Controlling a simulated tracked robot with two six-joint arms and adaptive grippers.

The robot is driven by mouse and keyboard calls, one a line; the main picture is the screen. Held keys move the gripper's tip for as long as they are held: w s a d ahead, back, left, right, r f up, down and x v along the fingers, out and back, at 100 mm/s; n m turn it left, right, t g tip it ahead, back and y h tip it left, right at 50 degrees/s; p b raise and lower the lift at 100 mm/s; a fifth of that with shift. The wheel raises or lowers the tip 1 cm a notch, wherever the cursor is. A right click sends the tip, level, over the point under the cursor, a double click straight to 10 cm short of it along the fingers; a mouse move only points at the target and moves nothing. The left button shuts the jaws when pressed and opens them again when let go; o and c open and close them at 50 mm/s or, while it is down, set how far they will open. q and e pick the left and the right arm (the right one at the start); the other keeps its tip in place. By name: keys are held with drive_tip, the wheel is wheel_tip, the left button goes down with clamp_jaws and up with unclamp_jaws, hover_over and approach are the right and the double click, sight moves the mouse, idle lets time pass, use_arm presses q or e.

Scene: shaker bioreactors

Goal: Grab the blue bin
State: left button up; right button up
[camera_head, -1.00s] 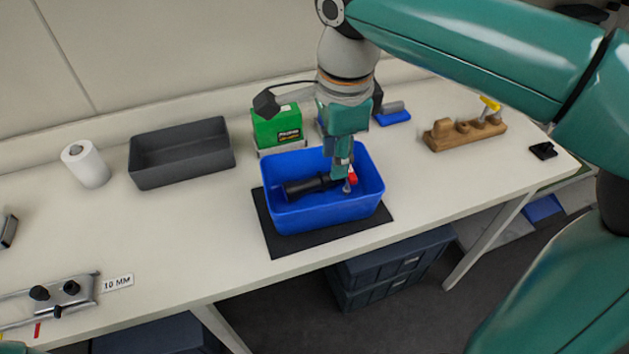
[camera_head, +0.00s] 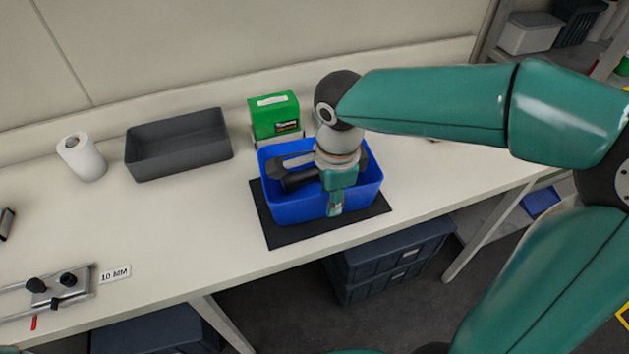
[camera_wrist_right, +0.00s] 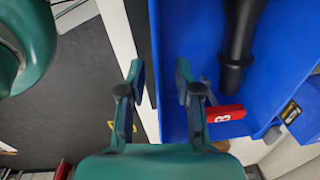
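The blue bin (camera_head: 281,207) stands upright on a black mat (camera_head: 287,237) near the front edge of the bench. A black cylindrical object (camera_wrist_right: 239,45) lies in it, and a red piece with a white mark (camera_wrist_right: 225,114) shows inside in the right wrist view. My right gripper (camera_head: 336,208) points down at the bin's front wall. In the right wrist view my right gripper (camera_wrist_right: 160,82) has its fingers apart, one on each side of the bin's rim (camera_wrist_right: 157,60). No grip on the wall shows. My left gripper is not in view.
A grey tray (camera_head: 180,167), a paper roll (camera_head: 81,157) and a green box (camera_head: 274,115) stand behind and left. A metal fixture (camera_head: 60,289) lies at the front left beside a "10 MM" label (camera_head: 115,273). Dark crates (camera_head: 388,262) stand under the bench.

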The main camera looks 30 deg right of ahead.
wheel_tip(320, 180, down, 2)
drive_tip(key=shift+w+f, duration=0.15)
drive_tip(key=shift+f, duration=0.05)
clamp_jaws()
drive_tip(key=shift+r, duration=0.15)
